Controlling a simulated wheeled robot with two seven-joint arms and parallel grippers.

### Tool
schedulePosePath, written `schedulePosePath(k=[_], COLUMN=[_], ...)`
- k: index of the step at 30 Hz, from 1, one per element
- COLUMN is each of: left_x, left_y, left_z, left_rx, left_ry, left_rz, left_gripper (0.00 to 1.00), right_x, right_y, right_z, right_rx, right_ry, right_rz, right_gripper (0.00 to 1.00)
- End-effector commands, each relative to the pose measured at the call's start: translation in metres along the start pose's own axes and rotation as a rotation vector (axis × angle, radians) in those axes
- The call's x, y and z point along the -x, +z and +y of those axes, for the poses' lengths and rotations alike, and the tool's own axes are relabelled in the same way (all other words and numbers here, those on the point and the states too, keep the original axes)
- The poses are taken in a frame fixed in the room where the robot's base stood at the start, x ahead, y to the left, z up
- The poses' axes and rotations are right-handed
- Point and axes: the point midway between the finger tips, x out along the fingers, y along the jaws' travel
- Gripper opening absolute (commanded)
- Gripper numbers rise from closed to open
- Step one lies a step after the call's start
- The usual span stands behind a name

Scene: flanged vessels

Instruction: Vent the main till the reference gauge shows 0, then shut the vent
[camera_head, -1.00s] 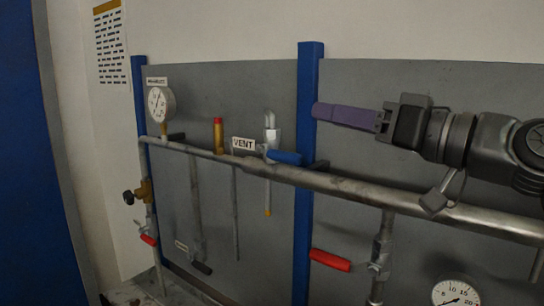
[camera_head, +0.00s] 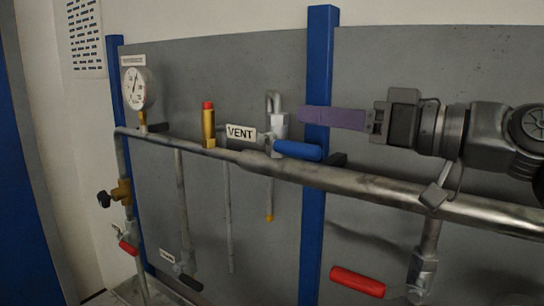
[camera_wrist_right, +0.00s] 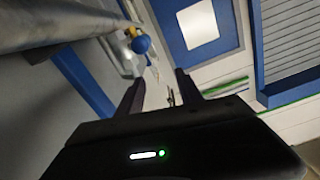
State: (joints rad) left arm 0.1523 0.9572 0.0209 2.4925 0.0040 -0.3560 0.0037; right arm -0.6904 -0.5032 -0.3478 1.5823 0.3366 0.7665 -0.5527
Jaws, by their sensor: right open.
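The vent valve's blue handle (camera_head: 297,150) lies along the main pipe (camera_head: 350,183), pointing right, beside the white VENT label (camera_head: 241,133). The round white gauge (camera_head: 139,88) stands at the upper left under a small label too blurred to read; its needle points roughly upward, and I cannot read the value. My right gripper (camera_head: 303,114) comes in from the right, its purple finger just above the blue handle in the picture, apart from it. In the right wrist view the gripper (camera_wrist_right: 160,79) is open and empty, with the blue handle's end (camera_wrist_right: 142,44) beyond the fingertips. My left gripper is not in view.
A brass fitting with a red cap (camera_head: 208,125) stands on the pipe left of the label. Red-handled valves hang low at right (camera_head: 357,281) and left (camera_head: 128,247). A blue post (camera_head: 318,60) rises behind the handle.

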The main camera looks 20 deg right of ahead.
Motion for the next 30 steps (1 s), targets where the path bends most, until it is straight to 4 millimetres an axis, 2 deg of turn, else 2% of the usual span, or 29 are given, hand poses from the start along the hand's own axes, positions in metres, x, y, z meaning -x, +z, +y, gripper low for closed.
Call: schedulePosePath(k=[1, 3, 12, 30], left_x=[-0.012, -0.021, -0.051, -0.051], left_y=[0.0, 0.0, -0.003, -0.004], left_z=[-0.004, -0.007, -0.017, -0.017], left_rx=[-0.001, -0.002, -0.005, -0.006], left_ry=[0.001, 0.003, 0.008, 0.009], left_rz=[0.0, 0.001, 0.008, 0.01], left_gripper=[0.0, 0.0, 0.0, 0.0], right_x=[0.001, 0.001, 0.0, -0.005], right_y=[0.013, 0.022, 0.055, 0.057], right_z=[0.003, 0.004, 0.011, 0.011], right_rx=[0.0, 0.0, 0.0, 0.0], right_ry=[0.0, 0.0, 0.0, -0.001], right_rz=[0.002, 0.001, 0.001, 0.0], right_gripper=[0.43, 0.43, 0.43, 0.43])
